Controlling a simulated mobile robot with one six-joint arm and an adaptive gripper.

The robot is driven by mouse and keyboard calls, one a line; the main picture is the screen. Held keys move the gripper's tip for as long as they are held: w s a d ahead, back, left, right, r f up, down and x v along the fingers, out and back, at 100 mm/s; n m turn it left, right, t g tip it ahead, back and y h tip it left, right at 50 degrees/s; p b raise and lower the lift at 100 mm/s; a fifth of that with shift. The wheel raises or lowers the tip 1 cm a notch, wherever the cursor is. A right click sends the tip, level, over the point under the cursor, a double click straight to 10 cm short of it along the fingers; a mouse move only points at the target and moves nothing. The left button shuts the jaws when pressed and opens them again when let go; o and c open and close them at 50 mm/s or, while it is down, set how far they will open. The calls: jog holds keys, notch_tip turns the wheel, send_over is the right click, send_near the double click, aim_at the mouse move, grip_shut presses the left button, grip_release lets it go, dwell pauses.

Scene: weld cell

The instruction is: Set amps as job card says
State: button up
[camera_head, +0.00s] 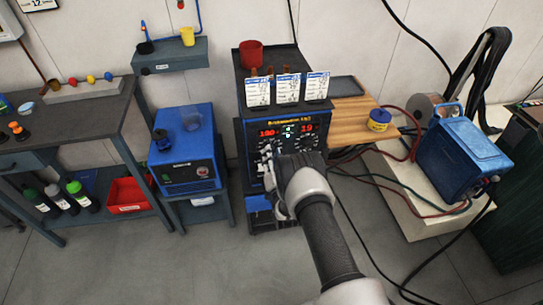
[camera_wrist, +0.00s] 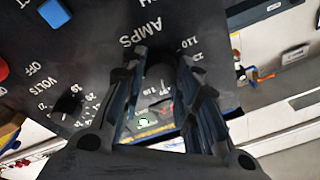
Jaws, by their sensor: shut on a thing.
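The welding machine (camera_head: 244,134) stands at the centre with a black front panel. Its red displays read about 190 at left, last digits unclear, and 19 at right. My gripper (camera_head: 271,156) is at the panel below the displays; my arm hides part of the panel. In the wrist view the panel carries the word AMPS, and the dark amps knob (camera_wrist: 160,72) sits between the fingers, which are shut on it. The volts knob (camera_wrist: 68,104) is to its left, free. Three white job cards (camera_head: 288,88) stand on the machine's front top; their text is too small to read.
A red cup (camera_head: 251,54) stands on top of the machine. Cables hang and run over the floor right of my arm.

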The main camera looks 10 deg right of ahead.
jog(key=o, duration=1.1)
jog(key=s, duration=0.4)
jog(key=s+f, duration=0.1)
jog(key=s, duration=0.7)
jog(key=shift+f, duration=0.4)
jog(key=shift+w, duration=0.1)
